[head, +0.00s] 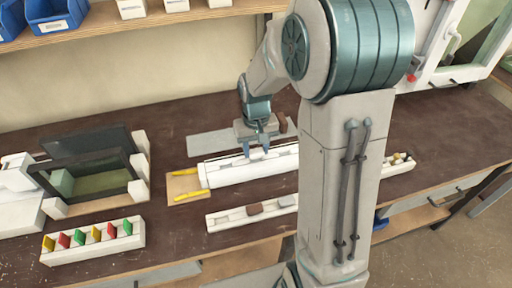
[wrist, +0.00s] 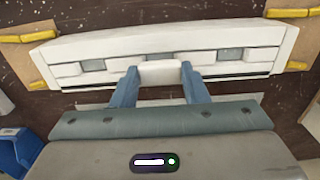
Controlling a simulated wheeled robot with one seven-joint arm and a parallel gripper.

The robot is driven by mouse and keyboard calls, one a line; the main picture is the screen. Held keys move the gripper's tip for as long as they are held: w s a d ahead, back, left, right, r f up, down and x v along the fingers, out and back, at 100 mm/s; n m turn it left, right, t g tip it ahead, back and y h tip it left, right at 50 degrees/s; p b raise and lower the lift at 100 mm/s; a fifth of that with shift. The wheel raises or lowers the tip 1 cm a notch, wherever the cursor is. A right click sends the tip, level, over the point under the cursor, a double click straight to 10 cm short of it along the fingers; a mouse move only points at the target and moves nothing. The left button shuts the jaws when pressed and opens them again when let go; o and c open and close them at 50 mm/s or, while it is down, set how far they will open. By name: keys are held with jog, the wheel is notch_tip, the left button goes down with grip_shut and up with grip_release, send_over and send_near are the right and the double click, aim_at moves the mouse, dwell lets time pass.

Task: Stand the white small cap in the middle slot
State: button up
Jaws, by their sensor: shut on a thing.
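My gripper (wrist: 160,80) is shut on the white small cap (wrist: 160,73), which sits level between the two blue fingertips in the wrist view. The long white profile (wrist: 120,46) lies beyond it, with grey slots at the left (wrist: 93,65), middle and right (wrist: 230,54). The cap is in front of the middle slot (wrist: 160,57) and covers its lower part; I cannot tell whether it touches the profile. In the head view my gripper (head: 258,150) is over the middle of the profile (head: 225,173). The cap cannot be made out there.
Yellow clamps (head: 190,195) on a wooden block (head: 183,183) hold the profile's left end. A rack of coloured pieces (head: 97,253) and a dark frame (head: 100,170) stand left. My arm hides the profile's right end.

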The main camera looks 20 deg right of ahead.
jog(key=shift+f, duration=0.25)
jog(key=shift+f+b, duration=0.4)
jog(key=shift+b, duration=0.15)
jog(key=o, duration=1)
jog(key=shift+r, duration=0.15)
jog(key=shift+r+p, duration=3)
jog(key=shift+r, duration=0.95)
